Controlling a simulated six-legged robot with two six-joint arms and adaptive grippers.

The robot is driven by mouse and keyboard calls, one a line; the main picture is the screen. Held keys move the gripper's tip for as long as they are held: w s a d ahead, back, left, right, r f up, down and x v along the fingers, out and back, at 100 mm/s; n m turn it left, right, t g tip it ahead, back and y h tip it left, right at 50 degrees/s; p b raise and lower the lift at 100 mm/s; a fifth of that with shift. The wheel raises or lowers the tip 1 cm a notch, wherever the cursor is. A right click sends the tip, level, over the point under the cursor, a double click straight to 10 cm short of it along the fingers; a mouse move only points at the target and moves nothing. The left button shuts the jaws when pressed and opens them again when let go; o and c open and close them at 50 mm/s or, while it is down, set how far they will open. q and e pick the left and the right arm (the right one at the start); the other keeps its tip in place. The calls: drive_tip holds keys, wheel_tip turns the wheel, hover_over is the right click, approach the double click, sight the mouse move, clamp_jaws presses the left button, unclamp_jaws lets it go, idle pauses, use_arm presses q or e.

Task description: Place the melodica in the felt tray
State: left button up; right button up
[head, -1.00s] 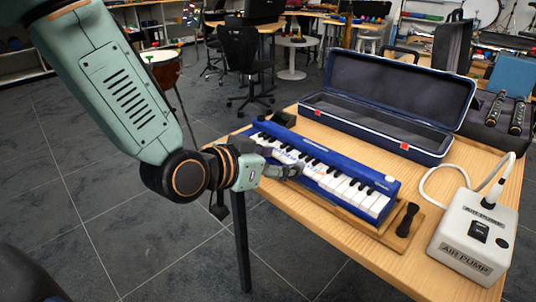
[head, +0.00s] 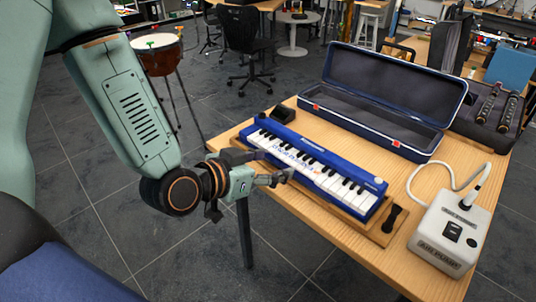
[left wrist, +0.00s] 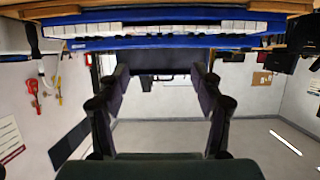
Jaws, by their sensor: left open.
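The blue melodica (head: 360,194) with black and white keys lies on a wooden board on the table. It also shows at the top of the left wrist view (left wrist: 170,43). My left gripper (head: 274,167) is open and empty at the melodica's near side. Its two dark fingers (left wrist: 162,76) stand apart in the left wrist view, below the melodica in the picture. A dark grey tray (head: 468,122), felt-like, holds two black instruments at the far right. An open blue case (head: 372,135) with dark lining stands behind the melodica; I cannot tell which is the felt tray. My right gripper is not in view.
A white air pump (head: 452,236) with a pale hose stands at the right front. A small black object (head: 283,114) is behind the melodica's left end, and a black piece (head: 391,218) lies by its right end. The table's near edge is bare wood.

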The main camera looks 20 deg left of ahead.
use_arm(q)
drive_tip(key=shift+s, duration=0.2)
drive_tip(key=s+a+f+n+g+y, duration=0.1)
drive_tip(key=s+f+n+g+y, duration=0.15)
drive_tip(key=s+f+g, duration=0.95)
drive_tip(key=s+a+f+n+y, duration=0.1)
drive_tip(key=s+f+n+y, duration=0.1)
drive_tip(key=s+f, duration=1)
drive_tip(key=s, duration=0.3)
drive_tip(key=shift+s+a+f+g, duration=0.15)
drive_tip(key=shift+s+a+g, duration=0.15)
drive_tip(key=shift+s+a, duration=0.1)
